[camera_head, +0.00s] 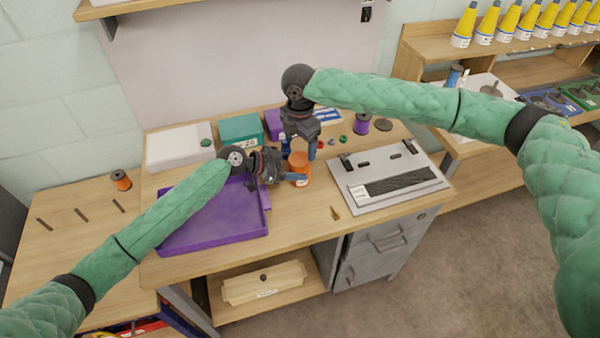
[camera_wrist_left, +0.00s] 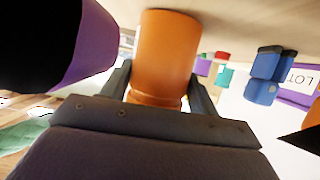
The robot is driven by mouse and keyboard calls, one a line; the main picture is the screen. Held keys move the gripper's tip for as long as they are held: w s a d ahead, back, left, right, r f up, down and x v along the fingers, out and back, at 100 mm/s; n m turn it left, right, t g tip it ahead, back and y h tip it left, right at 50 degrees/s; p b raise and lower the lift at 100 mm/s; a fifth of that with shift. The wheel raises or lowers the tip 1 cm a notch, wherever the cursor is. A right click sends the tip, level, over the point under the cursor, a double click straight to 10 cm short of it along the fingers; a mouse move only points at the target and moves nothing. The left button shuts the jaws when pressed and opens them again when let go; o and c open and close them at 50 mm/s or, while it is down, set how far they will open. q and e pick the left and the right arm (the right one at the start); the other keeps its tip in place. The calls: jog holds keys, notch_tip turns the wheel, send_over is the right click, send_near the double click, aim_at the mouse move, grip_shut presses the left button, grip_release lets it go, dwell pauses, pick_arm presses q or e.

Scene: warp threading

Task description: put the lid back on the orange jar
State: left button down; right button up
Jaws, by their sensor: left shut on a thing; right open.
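The orange jar (camera_head: 300,170) stands on the table between the purple tray and the grey board. My left gripper (camera_head: 294,179) is shut on its side, and the jar fills the middle of the left wrist view (camera_wrist_left: 167,55). In that view a seam runs around the jar near the gripper, with an orange band (camera_wrist_left: 155,99) beyond it. I cannot make out a separate lid for certain.
The purple tray (camera_head: 206,236) lies left of the jar. The grey board (camera_head: 349,196) with dark pieces lies to the right. A purple spool (camera_head: 361,123) and dark disc (camera_head: 384,124) are behind it. A white box (camera_head: 172,153) and teal bin (camera_head: 240,130) stand at the back.

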aim_at(300, 158)
jog(key=shift+f, duration=2.3)
